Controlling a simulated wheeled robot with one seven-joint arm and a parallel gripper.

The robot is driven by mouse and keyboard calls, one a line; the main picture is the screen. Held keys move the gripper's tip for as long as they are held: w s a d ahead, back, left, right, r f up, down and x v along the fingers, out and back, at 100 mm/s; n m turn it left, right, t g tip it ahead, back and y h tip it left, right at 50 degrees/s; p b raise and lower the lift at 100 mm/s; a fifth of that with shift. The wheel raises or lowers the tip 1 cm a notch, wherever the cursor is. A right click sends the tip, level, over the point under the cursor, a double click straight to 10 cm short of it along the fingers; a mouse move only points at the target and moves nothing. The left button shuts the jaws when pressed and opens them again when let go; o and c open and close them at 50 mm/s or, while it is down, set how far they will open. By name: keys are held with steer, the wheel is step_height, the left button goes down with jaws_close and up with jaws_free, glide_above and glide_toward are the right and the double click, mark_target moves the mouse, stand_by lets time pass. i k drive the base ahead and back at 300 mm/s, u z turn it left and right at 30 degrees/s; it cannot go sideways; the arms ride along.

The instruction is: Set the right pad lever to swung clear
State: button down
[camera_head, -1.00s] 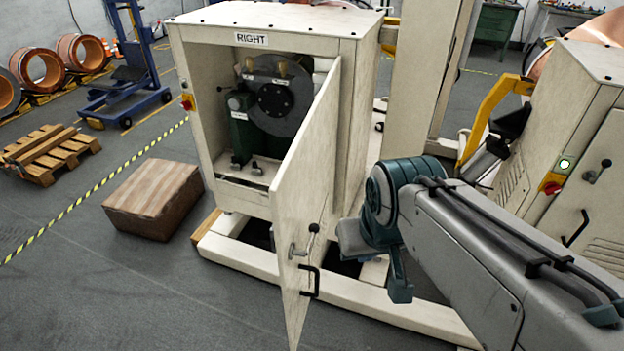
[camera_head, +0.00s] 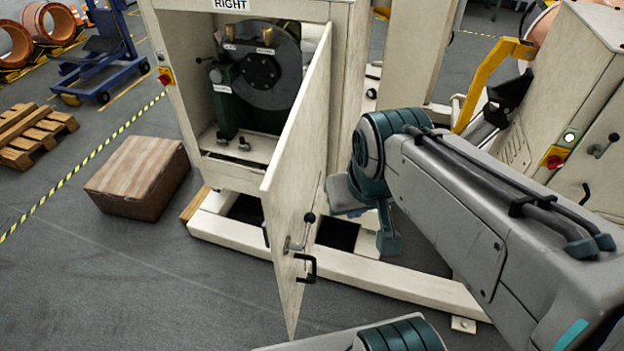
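The cabinet (camera_head: 235,176) labelled RIGHT (camera_head: 231,4) stands open at the upper centre. Inside are a grey disc (camera_head: 275,88) with a dark hub and a green bracket (camera_head: 226,105). A small lever with a black knob (camera_head: 199,60) points left from the bracket top. It may be the pad lever; its label is too small to read. Brass-coloured pieces (camera_head: 267,36) sit at the disc's upper edge. My arm's teal joint (camera_head: 372,150) is right of the cabinet door, outside the cabinet. No gripper fingers can be made out.
The cabinet door (camera_head: 301,150) swings out toward me, with a latch and black handle (camera_head: 308,268). A cardboard box (camera_head: 138,177) lies on the floor at left, near a pallet (camera_head: 34,133). Floor in front of the box is clear. Another cabinet (camera_head: 582,130) stands at right.

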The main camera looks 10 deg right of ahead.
mark_target(199, 60)
steer(key=u, duration=0.55)
steer(key=k, duration=0.65)
steer(key=u, duration=0.8)
steer(key=i, duration=2.7)
steer(key=z, duration=1.3)
steer(key=i, duration=0.55)
steer(key=z, duration=0.45)
